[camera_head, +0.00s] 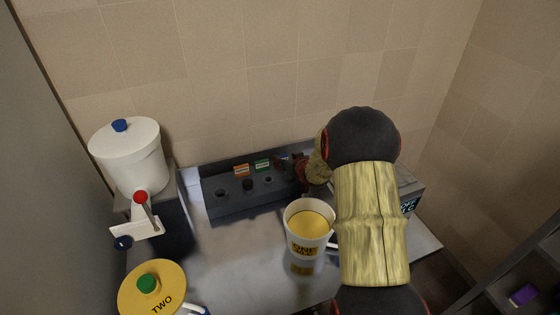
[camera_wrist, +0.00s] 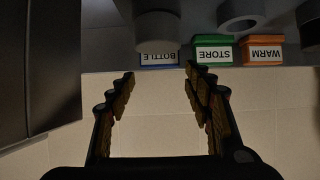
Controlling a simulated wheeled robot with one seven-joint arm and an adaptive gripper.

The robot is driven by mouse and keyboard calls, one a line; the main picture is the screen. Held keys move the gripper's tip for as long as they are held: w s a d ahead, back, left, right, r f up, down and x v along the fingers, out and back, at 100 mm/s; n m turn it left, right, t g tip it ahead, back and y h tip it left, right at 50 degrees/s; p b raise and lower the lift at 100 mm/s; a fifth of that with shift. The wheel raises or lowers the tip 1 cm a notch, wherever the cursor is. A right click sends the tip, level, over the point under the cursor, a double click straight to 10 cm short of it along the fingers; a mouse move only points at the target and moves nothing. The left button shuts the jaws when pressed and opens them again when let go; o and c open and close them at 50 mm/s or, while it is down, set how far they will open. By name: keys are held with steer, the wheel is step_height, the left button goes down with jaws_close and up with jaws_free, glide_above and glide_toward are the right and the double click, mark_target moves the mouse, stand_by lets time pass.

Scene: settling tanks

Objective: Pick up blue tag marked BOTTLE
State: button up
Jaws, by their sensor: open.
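The blue tag marked BOTTLE (camera_wrist: 159,60) shows upside down in the wrist view, at the edge of a dark panel. A grey round part overhangs its upper portion. My gripper (camera_wrist: 159,74) is open and empty, its two fingers spread on either side of the tag's line, with the tag just beyond the fingertips.
Beside the tag are a green STORE tag (camera_wrist: 213,52) and an orange WARM tag (camera_wrist: 262,50). The dark rack (camera_head: 228,207) stands against the tiled wall. A cup of yellow liquid (camera_head: 310,228), a yellow TWO lid (camera_head: 165,279) and a white lidded pot (camera_head: 130,160) stand nearby.

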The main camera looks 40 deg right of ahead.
mark_target(282, 157)
steer(key=b+x, duration=0.1)
steer(key=x, duration=0.2)
steer(key=b+x, duration=0.1)
steer(key=x, duration=0.2)
steer(key=shift+w+f+b, duration=0.15)
steer(key=shift+f+b, duration=0.15)
steer(key=shift+f, duration=0.15)
steer(key=shift+d, duration=0.1)
steer(key=shift+c, duration=0.8)
steer(key=c, duration=0.6)
steer(key=shift+r, duration=0.15)
